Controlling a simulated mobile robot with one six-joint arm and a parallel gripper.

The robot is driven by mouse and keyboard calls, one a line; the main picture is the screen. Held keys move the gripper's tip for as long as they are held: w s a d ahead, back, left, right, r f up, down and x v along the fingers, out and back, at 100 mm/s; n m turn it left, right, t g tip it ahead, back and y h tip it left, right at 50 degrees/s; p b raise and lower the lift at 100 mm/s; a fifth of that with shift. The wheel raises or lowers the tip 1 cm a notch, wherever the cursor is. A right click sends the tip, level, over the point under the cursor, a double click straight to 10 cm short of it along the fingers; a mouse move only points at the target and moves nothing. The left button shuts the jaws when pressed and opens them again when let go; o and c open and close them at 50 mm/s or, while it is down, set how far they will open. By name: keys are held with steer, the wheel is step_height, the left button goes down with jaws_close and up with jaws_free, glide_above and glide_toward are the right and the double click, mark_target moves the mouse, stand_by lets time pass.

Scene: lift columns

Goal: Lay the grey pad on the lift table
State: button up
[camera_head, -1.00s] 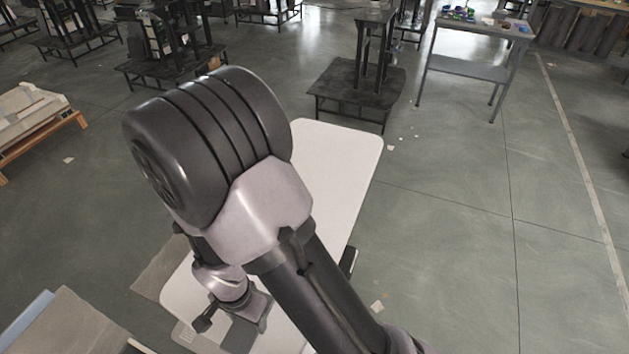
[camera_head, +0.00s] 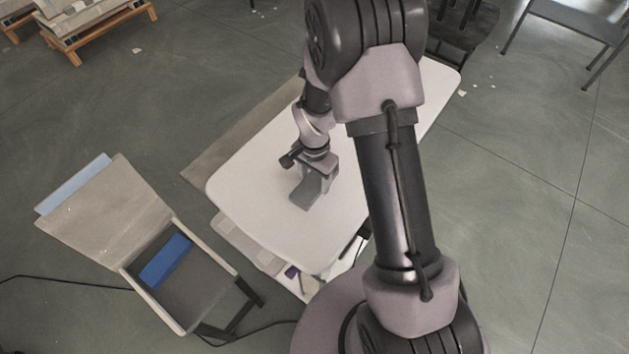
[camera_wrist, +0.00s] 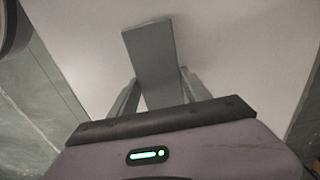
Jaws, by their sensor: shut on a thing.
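My gripper (camera_head: 316,180) is above the white table (camera_head: 255,175), a long top with rounded corners, left of my arm in the head view. It is shut on the grey pad (camera_head: 305,196), a flat oblong slab. In the wrist view the pad (camera_wrist: 150,50) stands out from between the two fingers (camera_wrist: 158,95), with the white top (camera_wrist: 230,50) behind it. I cannot tell whether the pad touches the top. My forearm hides the right part of the table. Which piece is the lift table is not clear from its look.
At lower left stands an open grey case or tray (camera_head: 180,280) with a blue strip (camera_head: 165,261) inside. A cable (camera_head: 70,281) runs on the floor beside it. A lower shelf (camera_head: 262,255) with small items shows under the white table.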

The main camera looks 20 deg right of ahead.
steer(key=shift+r, duration=0.15)
steer(key=shift+f, duration=0.2)
steer(key=o, duration=1.5)
